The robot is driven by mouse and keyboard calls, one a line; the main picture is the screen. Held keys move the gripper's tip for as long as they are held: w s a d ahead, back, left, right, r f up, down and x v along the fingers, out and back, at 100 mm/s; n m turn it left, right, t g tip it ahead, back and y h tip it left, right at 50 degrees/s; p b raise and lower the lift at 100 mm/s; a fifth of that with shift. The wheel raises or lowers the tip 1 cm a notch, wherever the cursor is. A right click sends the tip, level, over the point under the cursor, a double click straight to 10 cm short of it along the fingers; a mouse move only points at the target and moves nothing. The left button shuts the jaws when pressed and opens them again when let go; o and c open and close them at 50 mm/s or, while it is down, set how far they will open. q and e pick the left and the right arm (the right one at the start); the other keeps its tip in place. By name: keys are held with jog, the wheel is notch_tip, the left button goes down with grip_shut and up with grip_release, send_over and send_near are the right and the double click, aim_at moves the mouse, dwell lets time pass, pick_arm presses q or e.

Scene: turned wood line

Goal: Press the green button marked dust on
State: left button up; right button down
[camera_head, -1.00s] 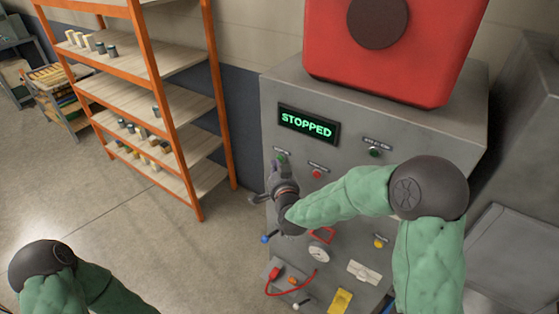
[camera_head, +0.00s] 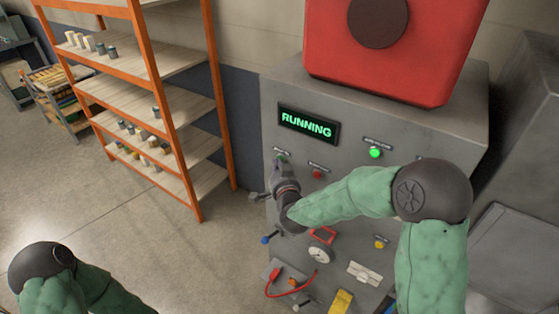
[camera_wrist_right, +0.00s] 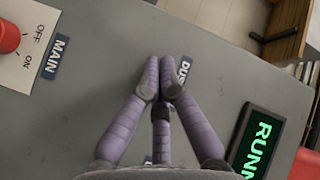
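The grey control panel (camera_head: 400,112) has a display (camera_head: 308,124) that reads RUNNING in green. My right gripper (camera_head: 281,164) is at the panel's upper left, at the green button (camera_head: 281,157), which is mostly hidden behind it. In the right wrist view my right gripper (camera_wrist_right: 160,80) has its fingers closed together and empty, with tips at the panel beside a label (camera_wrist_right: 185,70) partly covered and reading DUS. I cannot tell whether the tips still touch the button. My left gripper is out of view.
A green lamp (camera_head: 375,152) is lit on the panel. A red button (camera_head: 317,174) sits right of my gripper. The red MAIN switch (camera_wrist_right: 8,37) shows in the wrist view. Orange shelving (camera_head: 160,95) stands left; the floor (camera_head: 130,230) before it is clear.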

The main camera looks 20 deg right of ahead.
jog(key=shift+s+a, duration=0.5)
jog(key=shift+a, duration=0.1)
dwell(0.3)
jog(key=shift+s+a+b, duration=0.2)
jog(key=shift+s+a, duration=0.6)
jog(key=shift+a, duration=0.2)
jog(key=shift+s+a+b, duration=0.15)
jog(key=shift+s+a, duration=0.6)
jog(key=shift+a, duration=0.2)
jog(key=shift+f, duration=0.1)
